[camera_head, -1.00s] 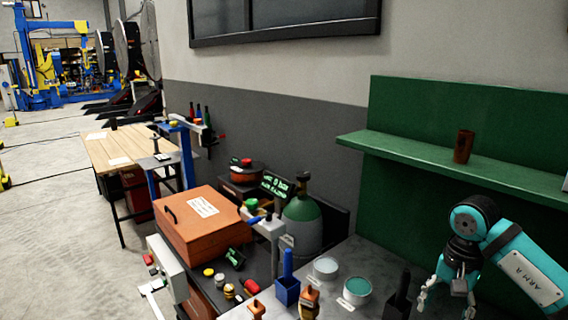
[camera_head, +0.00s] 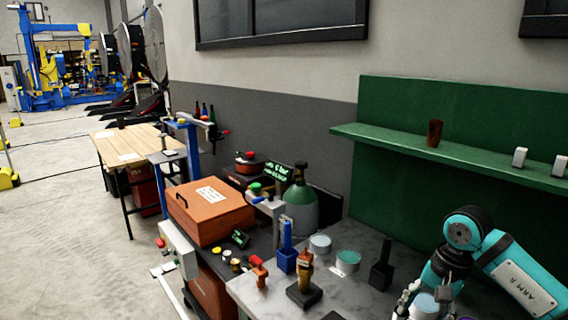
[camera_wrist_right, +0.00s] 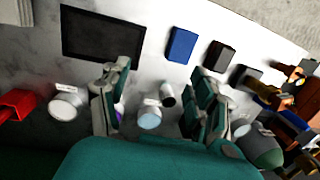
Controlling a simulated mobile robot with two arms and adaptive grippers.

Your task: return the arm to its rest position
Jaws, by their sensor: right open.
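My right arm, teal and grey, comes in from the right in the head view. Its gripper (camera_head: 418,300) is low over the near right part of the grey bench (camera_head: 345,285), partly cut by the frame's lower edge. In the right wrist view the two fingers of this gripper (camera_wrist_right: 158,100) stand wide apart with nothing clamped between them. Below the gap are a round pale-blue-topped tin (camera_wrist_right: 150,116) and a small dark cylinder with a light end (camera_wrist_right: 168,96). I cannot tell how far below they are. My left gripper is not in view.
On the bench stand a blue holder (camera_head: 287,258), an orange-brown tool on a dark base (camera_head: 304,285), a black holder (camera_head: 381,273) and two tins. A green gas cylinder (camera_head: 301,205) is behind. The green shelf (camera_head: 470,157) carries a brown cup (camera_head: 434,132) and two white blocks.

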